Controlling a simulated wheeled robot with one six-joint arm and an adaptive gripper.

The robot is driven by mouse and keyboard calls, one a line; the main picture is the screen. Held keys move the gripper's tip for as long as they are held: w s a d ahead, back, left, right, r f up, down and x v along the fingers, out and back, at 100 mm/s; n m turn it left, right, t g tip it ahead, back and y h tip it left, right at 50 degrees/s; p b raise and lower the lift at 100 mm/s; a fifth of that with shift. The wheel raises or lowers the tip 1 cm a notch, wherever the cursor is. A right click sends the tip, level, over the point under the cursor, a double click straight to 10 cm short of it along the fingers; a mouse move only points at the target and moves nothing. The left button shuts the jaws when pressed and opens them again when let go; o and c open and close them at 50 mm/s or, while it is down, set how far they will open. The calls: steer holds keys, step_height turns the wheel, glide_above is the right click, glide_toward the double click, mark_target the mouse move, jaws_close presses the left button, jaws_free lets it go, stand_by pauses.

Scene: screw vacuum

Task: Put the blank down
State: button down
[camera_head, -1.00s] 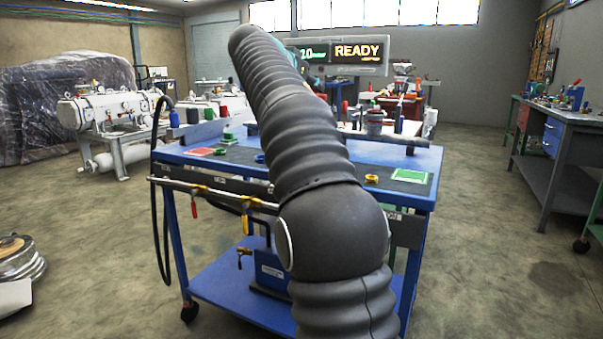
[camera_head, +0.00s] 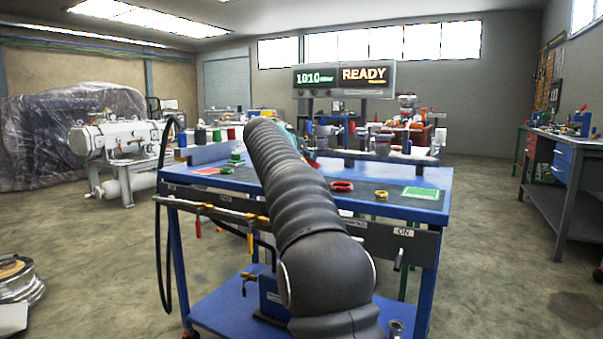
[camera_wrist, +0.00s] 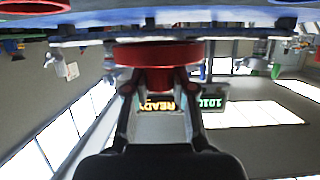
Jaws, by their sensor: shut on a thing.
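The blank (camera_wrist: 158,54) is a red disc with a narrower red stem in the upside-down wrist view. My gripper (camera_wrist: 158,84) is shut on its stem. The blank shows close to the blue table edge at the top of that view; I cannot tell whether it touches anything. In the head view my arm hides the gripper and most of the work spot on the blue table (camera_head: 425,208). A bit of red shows beside the arm's far end, but I cannot tell what it is.
A red ring (camera_head: 341,186) and a yellow ring (camera_head: 381,194) lie on the table near a green square (camera_head: 421,193). A display (camera_head: 344,78) behind reads 1010 and READY. Bottles and a green part stand at the table's left. A black hose (camera_head: 162,220) hangs at the left side.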

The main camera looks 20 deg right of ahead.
steer(key=shift+w+a+f, duration=0.3)
steer(key=shift+w+f, duration=0.05)
steer(key=shift+w, duration=0.15)
steer(key=shift+f+b, duration=0.7)
steer(key=shift+f, duration=1.3)
steer(key=shift+f, duration=0.2)
steer(key=c, duration=1)
jaws_free()
steer(key=shift+r, duration=0.15)
steer(key=shift+a+r, duration=0.1)
steer(key=shift+r, duration=0.05)
steer(key=b+v, duration=0.1)
steer(key=v, duration=1)
steer(key=shift+s+a, duration=0.25)
steer(key=shift+a, duration=0.05)
